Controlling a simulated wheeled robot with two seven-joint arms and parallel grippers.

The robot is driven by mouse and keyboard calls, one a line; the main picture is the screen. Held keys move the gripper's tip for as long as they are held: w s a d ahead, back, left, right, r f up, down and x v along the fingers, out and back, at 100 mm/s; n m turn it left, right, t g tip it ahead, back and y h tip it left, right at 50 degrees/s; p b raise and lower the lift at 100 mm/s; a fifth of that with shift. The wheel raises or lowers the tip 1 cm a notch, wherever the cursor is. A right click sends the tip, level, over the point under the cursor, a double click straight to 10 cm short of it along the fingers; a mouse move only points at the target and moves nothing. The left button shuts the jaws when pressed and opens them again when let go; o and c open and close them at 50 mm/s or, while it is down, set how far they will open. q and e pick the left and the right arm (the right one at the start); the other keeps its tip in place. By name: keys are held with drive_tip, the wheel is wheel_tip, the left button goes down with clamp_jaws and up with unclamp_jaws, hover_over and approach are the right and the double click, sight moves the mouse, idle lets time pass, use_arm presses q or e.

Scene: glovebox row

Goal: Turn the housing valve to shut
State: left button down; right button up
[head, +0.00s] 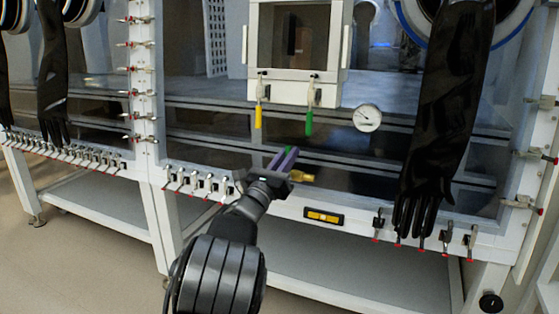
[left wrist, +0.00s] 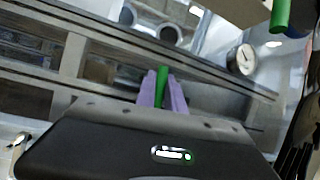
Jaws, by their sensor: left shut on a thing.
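My left gripper (head: 285,158) reaches up to the lower front of the glovebox, its purple fingers shut on a green lever handle. The green handle (left wrist: 162,88) shows between the two fingers in the left wrist view, pointing up and away; most of its length is hidden by the fingers and the gripper body. A brass valve body (head: 301,176) shows just right of the gripper in the head view, partly hidden behind it. I take this to be the housing valve. My right gripper is not in view.
A yellow lever (head: 258,115) and another green lever (head: 309,121) hang below the white box (head: 297,88). A round gauge (head: 367,118) is to their right. A black glove (head: 440,120) hangs farther right. Toggle clamps (head: 200,183) line the lower frame.

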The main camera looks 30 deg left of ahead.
use_arm(q)
drive_tip(key=shift+d+m+h, duration=0.25)
drive_tip(key=shift+m+h, duration=0.15)
drive_tip(key=shift+m, duration=0.4)
drive_tip(key=c, duration=1.4)
unclamp_jaws()
drive_tip(key=shift+c, duration=0.2)
drive_tip(key=d+p+v, duration=0.1)
drive_tip(key=v, duration=0.6)
drive_tip(key=shift+s+a, duration=0.35)
drive_tip(key=shift+a, duration=0.2)
drive_tip(key=shift+f, duration=0.1)
